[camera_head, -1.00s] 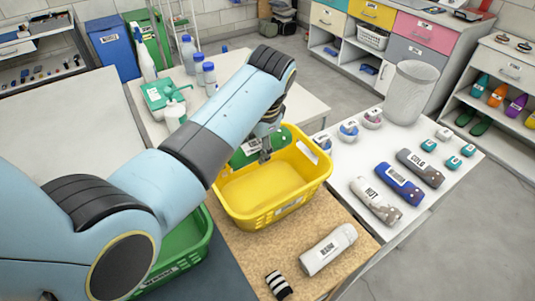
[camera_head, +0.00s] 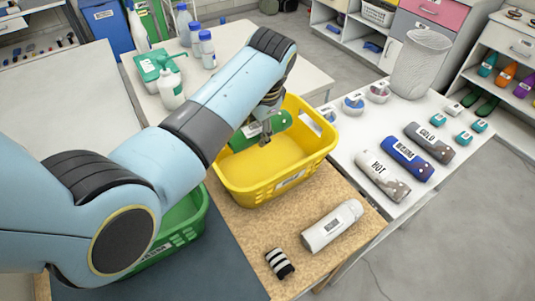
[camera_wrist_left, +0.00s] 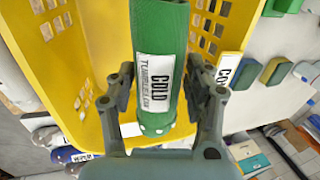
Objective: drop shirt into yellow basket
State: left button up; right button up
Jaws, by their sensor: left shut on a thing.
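A green rolled shirt (camera_head: 278,122) with a white label is in my left gripper (camera_head: 266,138). In the left wrist view the shirt (camera_wrist_left: 158,40) reads COLD and sits between both fingers (camera_wrist_left: 160,78), which are shut on it. The yellow basket (camera_head: 262,188) stands on the brown board, and the gripper and shirt show within its rim, toward its far side. I cannot tell whether the shirt touches the basket floor. The basket wall (camera_wrist_left: 95,60) also shows around the shirt in the left wrist view. My right gripper is not in view.
A green basket (camera_head: 185,237) stands left of the yellow one. A white rolled shirt (camera_head: 330,226) and a striped roll (camera_head: 279,263) lie in front. At right, a white table (camera_head: 445,190) holds several rolls and a wire bin (camera_head: 421,65). Bottles (camera_head: 207,50) stand behind my arm.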

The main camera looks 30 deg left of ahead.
pick_arm(q)
jog(key=shift+r, duration=0.1)
jog(key=o, duration=1.3)
jog(key=v, duration=0.7)
jog(key=shift+r, duration=0.25)
jog(key=shift+f, duration=0.1)
